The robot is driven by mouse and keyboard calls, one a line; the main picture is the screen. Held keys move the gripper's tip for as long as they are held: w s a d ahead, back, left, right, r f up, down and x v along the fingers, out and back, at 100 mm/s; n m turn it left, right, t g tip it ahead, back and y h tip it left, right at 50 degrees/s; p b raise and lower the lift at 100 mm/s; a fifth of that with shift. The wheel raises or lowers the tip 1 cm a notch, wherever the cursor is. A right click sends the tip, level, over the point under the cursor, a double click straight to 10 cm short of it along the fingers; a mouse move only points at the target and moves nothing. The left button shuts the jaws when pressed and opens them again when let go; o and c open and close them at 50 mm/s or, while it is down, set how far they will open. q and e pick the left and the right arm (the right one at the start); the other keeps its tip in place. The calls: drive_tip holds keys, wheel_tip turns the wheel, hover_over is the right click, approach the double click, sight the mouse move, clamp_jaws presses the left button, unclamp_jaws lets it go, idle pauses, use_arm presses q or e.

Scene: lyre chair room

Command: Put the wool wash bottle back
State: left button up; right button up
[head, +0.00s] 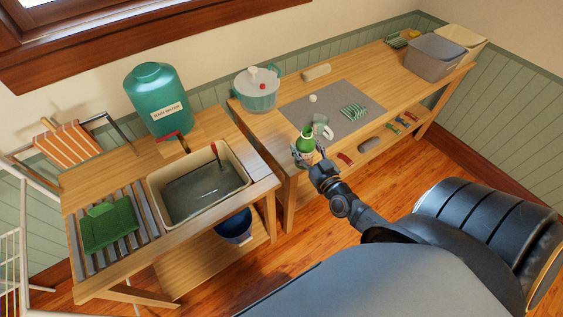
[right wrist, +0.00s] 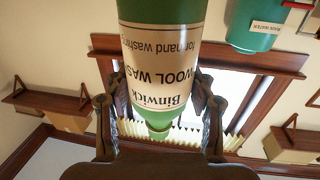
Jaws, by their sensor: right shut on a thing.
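My right gripper (head: 314,162) is shut on the green wool wash bottle (head: 306,143), near the left front corner of the right-hand bench (head: 270,127). In the head view the bottle looks upright; I cannot tell whether it touches the bench. In the right wrist view the bottle (right wrist: 160,30) is large, its cream label reading upside down, between the two fingers of the gripper (right wrist: 158,115). My left gripper is not in view.
A grey mat (head: 340,125) holds a clear glass jug (head: 323,128), a small white item and a striped cloth (head: 353,111). A lidded pot (head: 257,92) stands behind. A grey bin (head: 434,58) is far right. Left are a water-filled basin (head: 200,185) and green rain water tank (head: 156,95).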

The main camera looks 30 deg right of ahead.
drive_tip(key=shift+w+d+f+b, duration=0.35)
drive_tip(key=shift+w+d+f, duration=0.25)
drive_tip(key=shift+w+d, duration=0.2)
drive_tip(key=w+d+f+b, duration=0.1)
drive_tip(key=w+f+b, duration=0.3)
drive_tip(key=w+d+f+b, duration=0.1)
drive_tip(key=w+f+b, duration=0.3)
drive_tip(key=w+d+f+b, duration=0.1)
drive_tip(key=w+f+b, duration=0.3)
drive_tip(key=shift+w+d+f+b, duration=0.1)
drive_tip(key=shift+f+b, duration=0.05)
drive_tip(key=shift+b, duration=0.2)
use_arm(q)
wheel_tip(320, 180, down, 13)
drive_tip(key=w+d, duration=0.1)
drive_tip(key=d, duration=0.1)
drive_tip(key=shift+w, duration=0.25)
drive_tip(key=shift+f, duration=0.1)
